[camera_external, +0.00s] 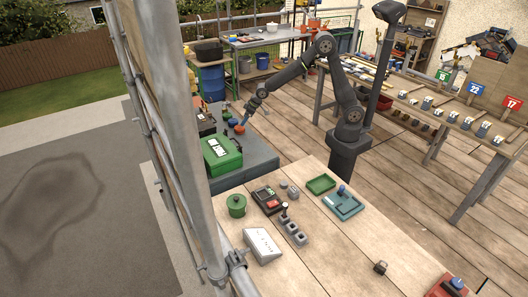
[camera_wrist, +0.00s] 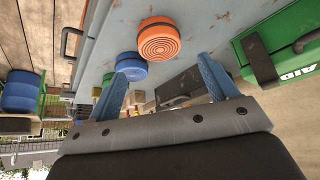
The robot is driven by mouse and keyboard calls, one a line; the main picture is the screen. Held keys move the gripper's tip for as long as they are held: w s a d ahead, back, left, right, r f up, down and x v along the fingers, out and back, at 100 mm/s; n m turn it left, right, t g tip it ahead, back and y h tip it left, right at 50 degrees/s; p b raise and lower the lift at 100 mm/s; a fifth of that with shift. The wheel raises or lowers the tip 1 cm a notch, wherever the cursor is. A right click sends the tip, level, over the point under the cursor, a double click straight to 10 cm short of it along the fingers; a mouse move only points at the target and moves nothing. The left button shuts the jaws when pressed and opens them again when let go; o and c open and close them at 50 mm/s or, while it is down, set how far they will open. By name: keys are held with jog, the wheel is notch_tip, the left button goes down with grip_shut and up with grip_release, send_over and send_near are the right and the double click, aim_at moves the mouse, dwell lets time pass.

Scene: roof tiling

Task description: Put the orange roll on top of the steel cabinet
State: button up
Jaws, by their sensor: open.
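The orange roll (camera_wrist: 158,42), with a ringed end face, appears to rest on the grey-blue worn metal top of the steel cabinet (camera_wrist: 200,14). A blue roll (camera_wrist: 131,69) sits beside it, close to one finger. My gripper (camera_wrist: 164,68) is open, with its two blue fingers apart and nothing clamped between them. The orange roll lies just beyond the fingertips. In the external view, my gripper (camera_external: 241,121) is low over the cabinet (camera_external: 262,155), beside the small orange roll (camera_external: 239,129) and the blue roll (camera_external: 232,122).
A green first-aid case (camera_external: 222,155) stands on the cabinet near the rolls. A dark toolbox (camera_external: 206,123) stands behind it. A blue drum (camera_external: 212,82) is beyond the cabinet. A wooden bench (camera_external: 330,245) with trays and small items is in front.

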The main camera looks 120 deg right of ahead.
aim_at(239, 127)
jog(key=shift+v, duration=2.15)
jog(key=x, duration=1.2)
jog(key=shift+f, duration=0.2)
jog(key=shift+r, duration=0.15)
